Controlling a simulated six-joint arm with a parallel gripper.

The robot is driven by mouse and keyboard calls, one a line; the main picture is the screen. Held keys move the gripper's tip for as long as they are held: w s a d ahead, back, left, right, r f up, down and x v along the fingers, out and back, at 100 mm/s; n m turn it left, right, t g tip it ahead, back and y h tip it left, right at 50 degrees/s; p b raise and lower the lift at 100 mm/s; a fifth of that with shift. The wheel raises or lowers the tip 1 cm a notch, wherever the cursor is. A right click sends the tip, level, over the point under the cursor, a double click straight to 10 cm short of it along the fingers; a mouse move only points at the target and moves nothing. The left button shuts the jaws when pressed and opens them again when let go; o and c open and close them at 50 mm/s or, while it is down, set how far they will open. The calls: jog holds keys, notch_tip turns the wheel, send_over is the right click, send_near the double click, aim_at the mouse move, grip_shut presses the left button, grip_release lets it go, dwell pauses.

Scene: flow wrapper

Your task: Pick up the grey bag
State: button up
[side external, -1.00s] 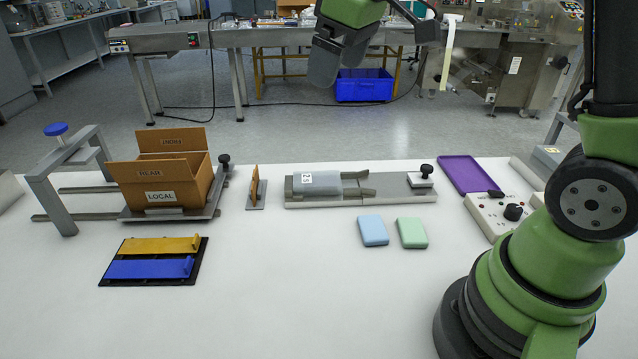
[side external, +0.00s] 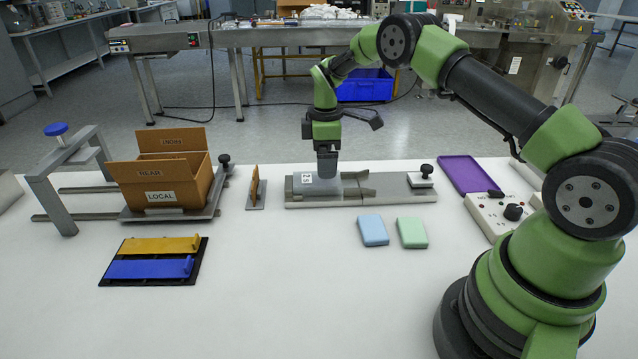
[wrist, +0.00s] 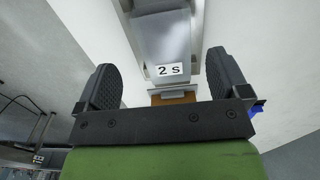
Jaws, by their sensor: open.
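The grey bag (side external: 310,184) lies at the left end of a long grey fixture (side external: 390,187) on the white table. It bears a white label reading "2 s", which shows in the wrist view with the bag (wrist: 164,40). My gripper (side external: 327,172) points down at the bag from just above, hiding part of it. In the wrist view my gripper's two dark fingers (wrist: 164,88) are spread wide, and the bag shows beyond them. I cannot tell whether the fingers touch the bag.
A small brown upright piece (side external: 254,186) is closer. Blue (side external: 373,230) and green (side external: 412,232) blocks lie in front. A purple tray (side external: 468,173) and a control box (side external: 500,215) are right. The front middle is clear.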

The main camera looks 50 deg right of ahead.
aim_at(326, 183)
jog(key=f, duration=0.5)
jog(key=shift+s+a+f, duration=0.1)
jog(key=shift+s+f, duration=0.1)
jog(key=shift+s, duration=0.1)
jog(key=c, duration=1)
